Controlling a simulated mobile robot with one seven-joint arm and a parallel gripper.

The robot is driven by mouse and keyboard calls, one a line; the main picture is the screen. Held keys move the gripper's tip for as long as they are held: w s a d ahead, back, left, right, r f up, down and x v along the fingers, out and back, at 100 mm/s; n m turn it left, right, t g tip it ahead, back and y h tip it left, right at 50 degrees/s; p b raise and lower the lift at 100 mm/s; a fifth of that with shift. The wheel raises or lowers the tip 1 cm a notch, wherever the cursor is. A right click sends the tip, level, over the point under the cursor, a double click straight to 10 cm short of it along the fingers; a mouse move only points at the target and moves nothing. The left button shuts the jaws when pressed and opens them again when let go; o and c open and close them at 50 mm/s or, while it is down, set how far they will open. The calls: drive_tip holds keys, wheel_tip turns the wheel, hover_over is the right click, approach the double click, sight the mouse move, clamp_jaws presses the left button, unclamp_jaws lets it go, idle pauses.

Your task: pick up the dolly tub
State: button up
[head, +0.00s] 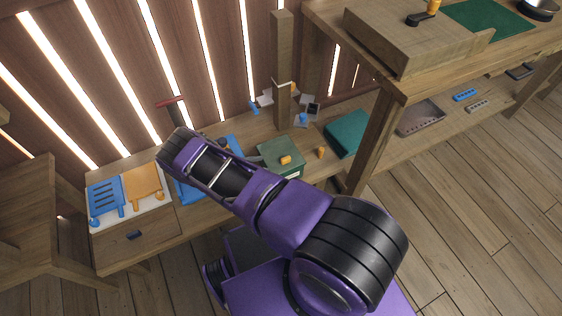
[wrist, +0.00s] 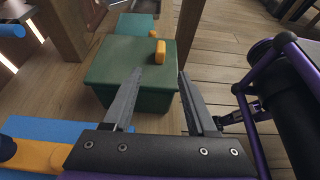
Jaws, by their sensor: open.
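My gripper (wrist: 159,74) is open and empty; its two dark fingers show in the wrist view. In the head view my arm hides it. A green lidded bin (wrist: 110,62) with an orange knob (wrist: 160,52) on its lid lies beyond the fingertips in the wrist view, its front partly behind them. A green bin (head: 270,153) with an orange piece on top also shows in the head view, right of my arm. Blue parts (head: 229,145) lie partly behind my arm. I cannot tell for certain which thing is the dolly tub.
A blue slatted piece (head: 105,199) and an orange piece (head: 145,183) lie on the bench's left end. A teal box (head: 347,134) stands right of the green bin. A wooden post (head: 283,70) rises behind it. The taller table's leg (head: 372,140) stands at the right.

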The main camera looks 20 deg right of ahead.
sight(286, 158)
drive_tip(key=x, duration=0.6)
drive_tip(key=shift+d, duration=0.2)
drive_tip(key=shift+r+x, duration=0.2)
drive_tip(key=shift+x, duration=1.1)
drive_tip(key=shift+r+x, duration=0.15)
drive_tip(key=shift+x, duration=1.2)
drive_tip(key=shift+d, duration=0.15)
clamp_jaws()
